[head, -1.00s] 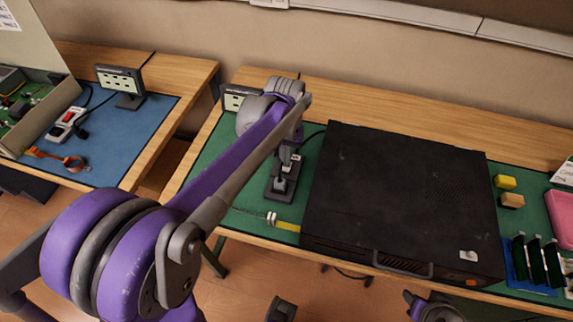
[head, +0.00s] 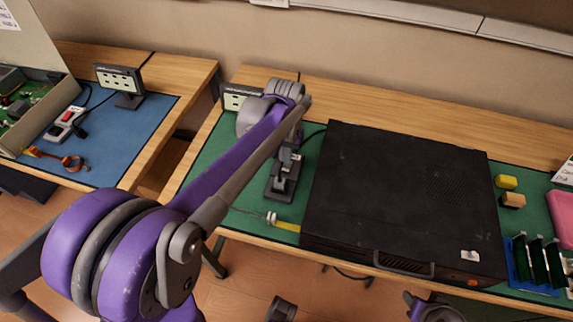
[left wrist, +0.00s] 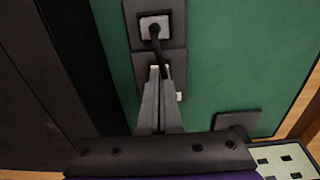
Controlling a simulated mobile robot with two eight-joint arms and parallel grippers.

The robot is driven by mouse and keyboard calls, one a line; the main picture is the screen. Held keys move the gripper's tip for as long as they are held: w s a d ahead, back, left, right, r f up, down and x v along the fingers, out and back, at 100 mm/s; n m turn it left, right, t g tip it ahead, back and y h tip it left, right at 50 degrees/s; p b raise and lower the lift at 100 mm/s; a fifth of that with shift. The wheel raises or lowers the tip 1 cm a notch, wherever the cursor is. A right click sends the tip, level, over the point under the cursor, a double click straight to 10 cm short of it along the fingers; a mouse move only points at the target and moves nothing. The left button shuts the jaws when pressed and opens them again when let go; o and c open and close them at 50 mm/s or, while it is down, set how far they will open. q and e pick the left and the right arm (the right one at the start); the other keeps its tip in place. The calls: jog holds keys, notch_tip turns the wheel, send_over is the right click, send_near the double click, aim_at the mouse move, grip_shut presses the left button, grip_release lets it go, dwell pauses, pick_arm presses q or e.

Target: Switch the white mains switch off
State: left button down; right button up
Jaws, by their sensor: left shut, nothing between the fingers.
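A dark mains block (head: 280,188) lies on the green mat, left of the black computer case. It also shows in the left wrist view (left wrist: 174,40), with a black plug and cable in a pale socket (left wrist: 146,22). Small white edges (left wrist: 179,97) show beside and at the tips of my left gripper. They may belong to the white mains switch, which the fingers mostly hide. My left gripper (left wrist: 157,74) is shut and empty, with its tips over the block just below the plug. I cannot tell whether they touch.
The large black computer case (head: 400,190) stands close on the right. A small display (head: 238,98) stands behind my left arm. A yellow-tipped tool (head: 286,226) lies near the front edge. A white strip with a red switch (head: 66,116) lies on the blue mat at left.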

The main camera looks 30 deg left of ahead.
pick_arm(q)
jog(key=shift+f+b, duration=0.3)
jog(key=shift+f, duration=0.2)
jog(key=shift+r+p, duration=2.6)
jog(key=shift+r, duration=1)
